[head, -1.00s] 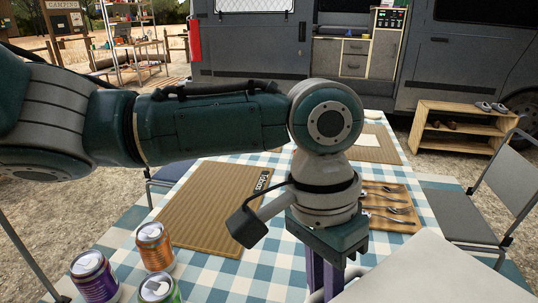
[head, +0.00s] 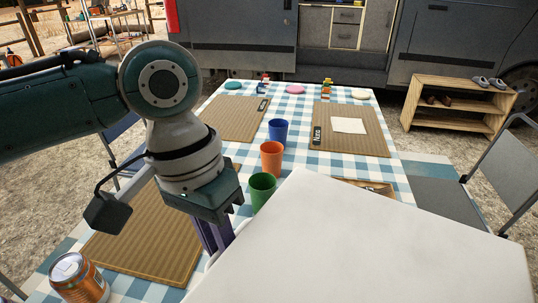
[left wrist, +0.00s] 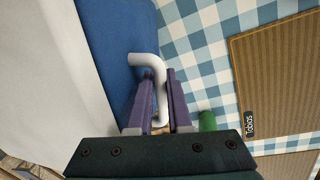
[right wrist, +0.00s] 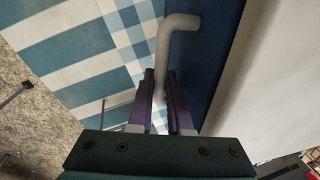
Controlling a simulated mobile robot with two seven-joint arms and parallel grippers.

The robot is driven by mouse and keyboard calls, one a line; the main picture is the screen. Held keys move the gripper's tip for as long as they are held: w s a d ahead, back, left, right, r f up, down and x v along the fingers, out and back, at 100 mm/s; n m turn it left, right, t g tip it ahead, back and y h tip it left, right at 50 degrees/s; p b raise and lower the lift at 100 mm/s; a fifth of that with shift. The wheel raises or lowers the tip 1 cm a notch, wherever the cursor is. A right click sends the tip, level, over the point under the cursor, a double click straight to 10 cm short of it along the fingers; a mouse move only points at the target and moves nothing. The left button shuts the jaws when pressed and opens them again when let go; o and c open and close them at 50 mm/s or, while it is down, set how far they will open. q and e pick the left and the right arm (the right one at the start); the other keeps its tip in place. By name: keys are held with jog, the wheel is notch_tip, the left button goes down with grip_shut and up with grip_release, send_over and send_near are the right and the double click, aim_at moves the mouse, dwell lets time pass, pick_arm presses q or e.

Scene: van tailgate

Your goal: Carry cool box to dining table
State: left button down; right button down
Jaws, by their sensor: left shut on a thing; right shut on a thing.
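The cool box has a broad white lid (head: 380,255) in the lower right of the head view. Its blue side (left wrist: 115,45) and a white bent handle (left wrist: 150,62) show in the left wrist view. My left gripper (head: 215,238) is shut on that handle; its purple fingers (left wrist: 160,98) close around the bar. My right gripper (right wrist: 161,90) is shut on the other white handle (right wrist: 178,28). The dining table (head: 301,140), with a blue-and-white checked cloth, lies beyond and partly under the box. The box hides its near right part; contact with it is unclear.
Green (head: 262,190), orange (head: 272,157) and blue (head: 278,130) cups stand just beyond the box. A can (head: 78,280) is at lower left. Ribbed mats (head: 350,130) lie on the cloth. A chair (head: 500,180) and wooden shelf (head: 458,105) stand right; the van is behind.

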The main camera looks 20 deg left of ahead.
pick_arm(q)
jog(key=shift+f, duration=0.15)
pick_arm(e)
jog(key=shift+f, duration=0.15)
